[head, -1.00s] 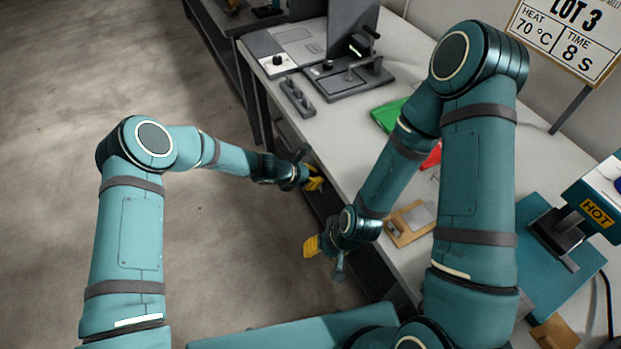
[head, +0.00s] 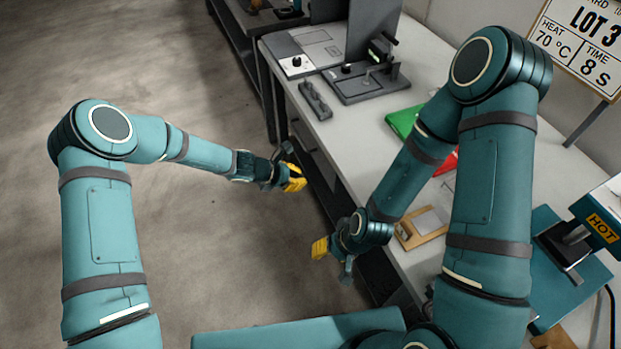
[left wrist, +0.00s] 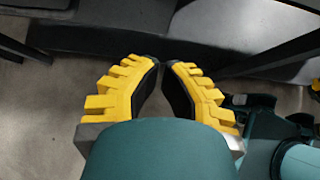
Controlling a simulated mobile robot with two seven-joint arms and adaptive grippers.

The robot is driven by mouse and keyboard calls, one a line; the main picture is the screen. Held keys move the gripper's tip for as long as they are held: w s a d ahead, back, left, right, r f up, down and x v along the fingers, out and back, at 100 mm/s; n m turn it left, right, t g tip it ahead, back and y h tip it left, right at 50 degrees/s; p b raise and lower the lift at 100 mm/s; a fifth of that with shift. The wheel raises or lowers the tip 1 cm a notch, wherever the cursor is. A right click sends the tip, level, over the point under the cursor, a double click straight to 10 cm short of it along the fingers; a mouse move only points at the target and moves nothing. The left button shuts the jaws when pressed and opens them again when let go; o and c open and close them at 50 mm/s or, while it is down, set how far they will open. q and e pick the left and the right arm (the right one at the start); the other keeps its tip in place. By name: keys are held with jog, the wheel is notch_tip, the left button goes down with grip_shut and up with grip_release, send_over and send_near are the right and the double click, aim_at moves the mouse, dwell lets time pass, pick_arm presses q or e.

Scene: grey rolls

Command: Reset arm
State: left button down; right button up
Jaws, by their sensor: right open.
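My left gripper (head: 293,179) has yellow fingers and is held out over the floor, left of the bench edge. In the left wrist view its two fingers (left wrist: 162,66) converge to a narrow gap at the tips, with nothing seen between them. Whether this is open or shut is unclear. My right gripper (head: 322,249) is open, lower in the head view, beside the bench's front edge. No object shows in it.
The pale bench (head: 345,141) runs along the right. It holds a green piece (head: 402,120), a red piece (head: 447,163), a wooden clipboard-like piece (head: 421,226), a grey fixture (head: 366,83) and a press marked HOT (head: 603,228). The floor (head: 200,60) at left is clear.

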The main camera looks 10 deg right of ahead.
pick_arm(q)
jog(key=shift+v, duration=1.1)
jog(key=s+a+m+y, duration=0.1)
jog(key=s+a+m, duration=0.3)
jog(key=s+m, duration=0.2)
jog(key=s+a+f+m+y, duration=0.1)
jog(key=s+a+m+y, duration=0.1)
jog(key=s+a+m, duration=0.2)
jog(key=s+a+f+m+g+y, duration=0.1)
jog(key=s+a+m, duration=0.3)
jog(key=s+m, duration=0.5)
jog(key=s+y, duration=0.1)
jog(key=s, duration=0.2)
jog(key=shift+s+a+m, duration=0.3)
jog(key=shift+s+f, duration=0.15)
jog(key=shift+f, duration=0.05)
